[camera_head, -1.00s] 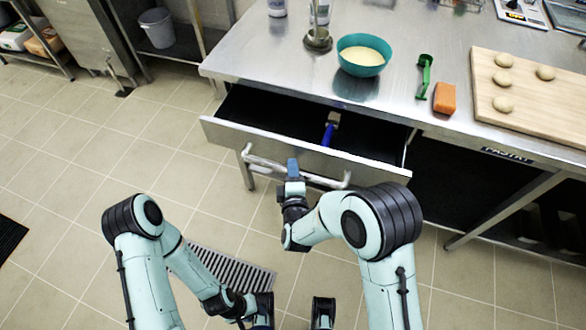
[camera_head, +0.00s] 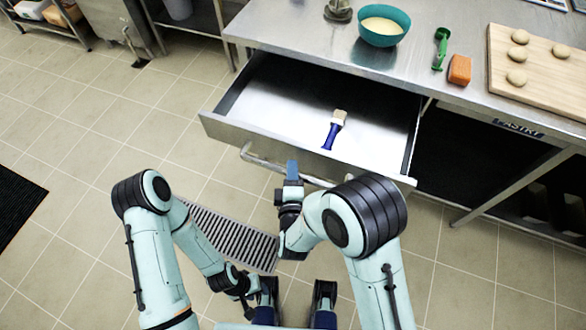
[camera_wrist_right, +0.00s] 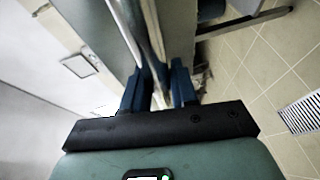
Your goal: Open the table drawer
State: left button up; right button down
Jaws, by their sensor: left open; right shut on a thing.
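The table drawer (camera_head: 290,105) stands well out from the steel table in the head view, and its pale floor shows. Its bar handle (camera_head: 258,160) runs along the front panel (camera_head: 235,135). My right gripper (camera_head: 291,172) is shut on the handle. In the right wrist view, the bar (camera_wrist_right: 150,45) passes between the two blue fingers of this gripper (camera_wrist_right: 158,88). My left gripper (camera_head: 296,292) is open and empty, low in the head view, over the floor and apart from the drawer.
A brush (camera_head: 336,128) with a blue handle lies in the drawer. On the table stand a teal bowl (camera_head: 385,36), a green tool (camera_head: 441,48), an orange block (camera_head: 459,70) and a wooden board (camera_head: 540,90) with dough balls. Tiled floor is free at the left.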

jog(key=c, duration=1)
grip_release()
jog(key=shift+o, duration=0.2)
jog(key=s+d+r+p, duration=0.1)
jog(key=s+r+p, duration=0.1)
jog(key=s+p, duration=0.7)
jog(key=s, duration=0.4)
jog(key=shift+r, duration=0.25)
jog(key=shift+d, duration=0.1)
